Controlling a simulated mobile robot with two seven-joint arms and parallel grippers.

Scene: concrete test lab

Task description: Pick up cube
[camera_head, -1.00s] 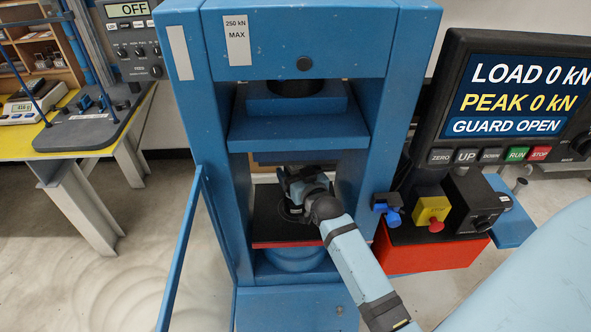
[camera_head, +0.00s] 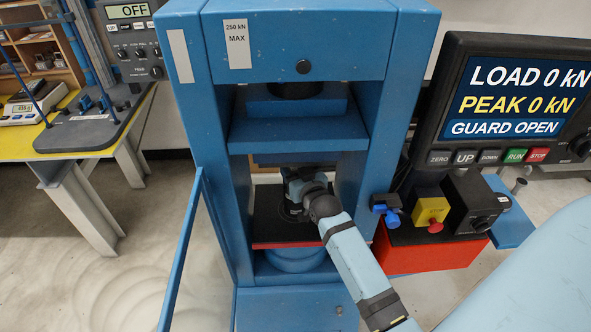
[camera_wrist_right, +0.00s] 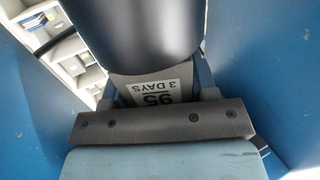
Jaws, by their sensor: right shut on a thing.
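A grey cube (camera_wrist_right: 155,92) with a white label reading "95" and "3 DAYS" shows in the right wrist view, its label upside down. My right gripper (camera_head: 292,182) reaches into the blue press in the head view, just over the black lower plate (camera_head: 270,232) with a red front edge. It is shut on the cube. In the head view the cube is hidden behind my gripper and wrist, so I cannot tell whether it touches the plate. My left gripper is in neither view.
Blue press columns (camera_head: 217,130) stand close on both sides of my wrist, with the upper block (camera_head: 298,134) above. The guard door (camera_head: 182,250) stands open at left. At right are a red control box (camera_head: 425,252) and a display (camera_head: 525,95) reading "GUARD OPEN".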

